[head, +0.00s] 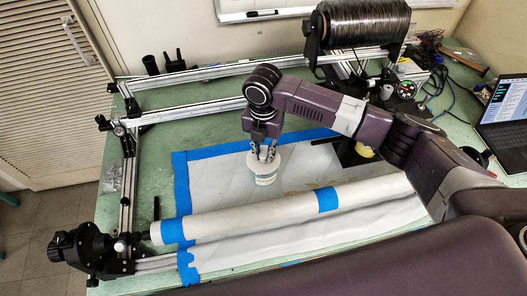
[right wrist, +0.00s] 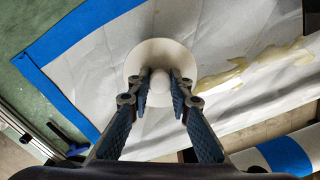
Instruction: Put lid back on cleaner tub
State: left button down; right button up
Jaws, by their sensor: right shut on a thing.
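The white cleaner tub (head: 265,180) with a printed label stands upright on the paper-covered table. My right gripper (head: 264,155) points straight down over the tub. In the right wrist view the gripper (right wrist: 160,88) is shut on the round knob of a white lid (right wrist: 160,52). The lid lies over the tub's mouth and hides its inside. I cannot tell whether the lid is fully seated or slightly above the rim. My left gripper is not in view.
White paper (head: 215,172) edged with blue tape (head: 181,185) covers the table. A paper-wrapped tube (head: 250,217) lies in front of the tub. An aluminium frame (head: 190,77) and black tow spool (head: 362,22) stand behind. A yellowish spill (right wrist: 255,65) marks the paper. A laptop (head: 503,105) is far right.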

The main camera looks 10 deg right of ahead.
jog(key=shift+p, duration=0.4)
dwell(0.5)
jog(key=o, duration=1.2)
jog(key=shift+o, duration=0.2)
jog(key=shift+r, duration=0.1)
jog(key=shift+r+p, duration=3.45)
jog(key=shift+p, duration=0.15)
jog(key=shift+c, duration=0.2)
grip_shut()
